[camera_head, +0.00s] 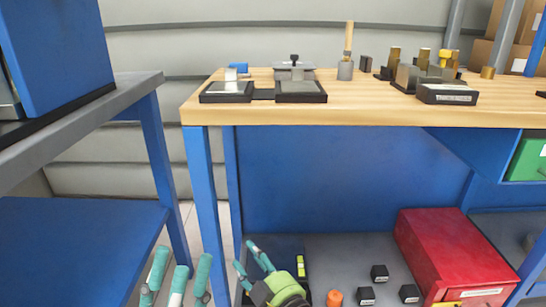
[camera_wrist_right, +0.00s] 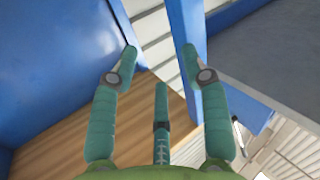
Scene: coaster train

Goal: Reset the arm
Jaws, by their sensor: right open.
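My left gripper (camera_head: 183,262) shows at the bottom of the head view, below the left-hand bench. Its teal fingers stand apart with nothing seen between them; its palm is cut off by the frame. My right gripper (camera_head: 247,256) is to its right, low in front of the wooden workbench, with its green palm and teal fingers in view. In the right wrist view, the right gripper (camera_wrist_right: 160,54) has its two side fingers spread and a third finger in the middle. It is open and empty.
The wooden workbench (camera_head: 340,112) carries black trays, a chisel-like tool and small metal parts. Below, a red box (camera_head: 450,255), an orange cylinder (camera_head: 334,298) and several small black blocks sit on the grey shelf (camera_head: 350,250). A grey-topped blue bench (camera_head: 85,110) stands left.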

